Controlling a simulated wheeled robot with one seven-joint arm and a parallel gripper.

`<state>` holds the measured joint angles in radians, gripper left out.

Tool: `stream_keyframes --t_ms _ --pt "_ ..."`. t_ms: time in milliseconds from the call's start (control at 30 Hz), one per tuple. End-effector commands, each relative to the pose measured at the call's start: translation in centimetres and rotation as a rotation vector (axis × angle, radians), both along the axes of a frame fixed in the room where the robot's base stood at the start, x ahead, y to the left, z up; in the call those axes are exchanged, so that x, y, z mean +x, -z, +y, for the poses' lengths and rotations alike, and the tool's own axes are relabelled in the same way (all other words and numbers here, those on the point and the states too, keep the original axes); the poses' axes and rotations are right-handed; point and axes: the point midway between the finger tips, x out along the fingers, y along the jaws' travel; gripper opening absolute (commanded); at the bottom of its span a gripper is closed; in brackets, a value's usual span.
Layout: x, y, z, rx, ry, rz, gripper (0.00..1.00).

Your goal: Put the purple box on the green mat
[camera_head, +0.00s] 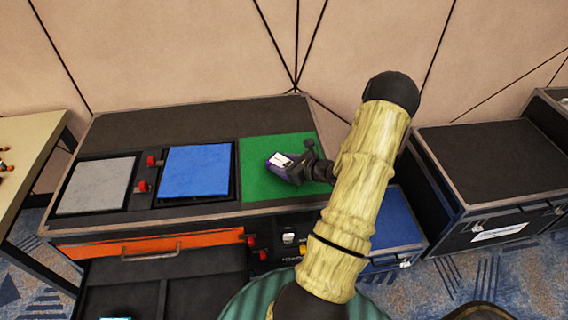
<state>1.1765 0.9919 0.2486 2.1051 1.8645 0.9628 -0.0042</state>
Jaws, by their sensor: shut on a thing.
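The purple box (279,161) has a pale label on top and appears over the green mat (264,182). My gripper (294,168) is shut on the box at its right side. I cannot tell whether the box touches the mat or is held just above it. The green mat lies on the right part of the black case top, and my arm covers its right part.
A blue mat (195,171) and a grey mat (96,185) lie to the left, with small red parts (151,161) between them. An orange drawer front (150,244) is below. A black case (494,160) stands at the right. The wall is behind.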

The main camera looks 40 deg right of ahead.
Motion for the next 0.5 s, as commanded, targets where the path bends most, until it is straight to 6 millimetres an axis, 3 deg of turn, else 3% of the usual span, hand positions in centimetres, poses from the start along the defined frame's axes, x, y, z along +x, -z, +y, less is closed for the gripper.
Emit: stream_keyframes --t_ms 367,400,500 --pt "0.03 0.41 0.00 -0.001 0.000 -0.001 0.25" --pt "0.00 0.28 0.00 -0.001 0.000 0.000 0.60" --pt "0.01 0.27 0.00 -0.001 0.000 0.000 0.74"
